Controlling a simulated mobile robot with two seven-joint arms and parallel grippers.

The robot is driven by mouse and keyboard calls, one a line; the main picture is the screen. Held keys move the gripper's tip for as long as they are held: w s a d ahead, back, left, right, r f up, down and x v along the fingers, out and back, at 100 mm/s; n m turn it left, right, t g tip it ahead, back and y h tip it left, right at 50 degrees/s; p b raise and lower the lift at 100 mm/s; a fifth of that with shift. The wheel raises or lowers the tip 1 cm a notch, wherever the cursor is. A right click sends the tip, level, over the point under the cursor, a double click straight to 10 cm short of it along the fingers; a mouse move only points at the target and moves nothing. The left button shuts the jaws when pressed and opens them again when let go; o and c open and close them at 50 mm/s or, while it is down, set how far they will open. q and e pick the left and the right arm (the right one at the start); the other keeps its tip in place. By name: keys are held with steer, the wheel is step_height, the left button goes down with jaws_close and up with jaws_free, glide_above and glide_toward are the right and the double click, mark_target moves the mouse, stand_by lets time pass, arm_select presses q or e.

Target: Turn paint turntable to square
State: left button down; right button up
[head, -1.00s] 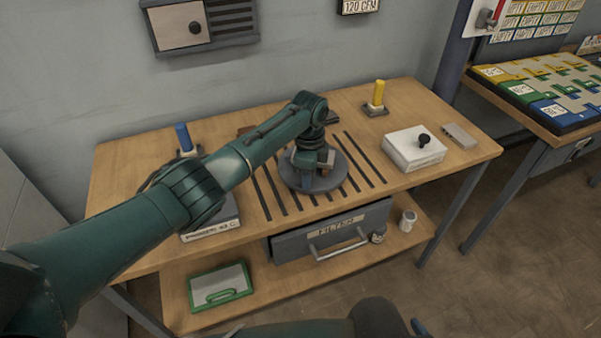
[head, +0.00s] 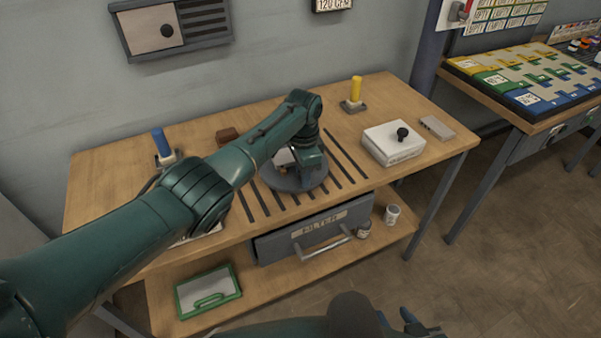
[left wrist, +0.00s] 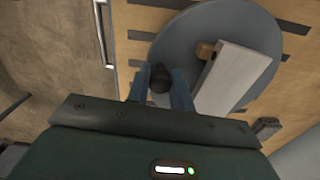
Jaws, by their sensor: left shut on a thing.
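The paint turntable (head: 290,184) is a round grey disc on the workbench, partly hidden by my left arm in the head view. In the left wrist view its disc (left wrist: 188,42) carries a long pale panel (left wrist: 235,75) and a small brown block (left wrist: 205,50). The panel lies at a slant in that view. My left gripper (left wrist: 160,80) is shut on a dark round knob (left wrist: 160,75) at the disc's edge. In the head view my left gripper (head: 308,168) is over the disc, its fingers hidden. My right gripper (head: 415,324) shows partly at the bottom edge, its jaws unclear.
Dark slots run across the wooden bench (head: 110,170). A blue peg (head: 162,143), a yellow peg (head: 355,92) and a white box with a black knob (head: 392,145) stand around the turntable. The filter drawer (head: 315,232) is below. A green-framed tray (head: 208,292) lies on the lower shelf.

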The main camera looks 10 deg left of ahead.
arm_select(q)
steer(key=shift+w+d+n, duration=0.15)
steer(key=shift+n, duration=0.35)
steer(key=shift+w+d, duration=0.1)
steer(key=shift+d, duration=0.05)
steer(key=c, duration=1.2)
jaws_free()
steer(key=shift+c, duration=0.2)
step_height(320, 180, up, 13)
steer(key=shift+p, duration=0.45)
steer(key=shift+r, duration=0.1)
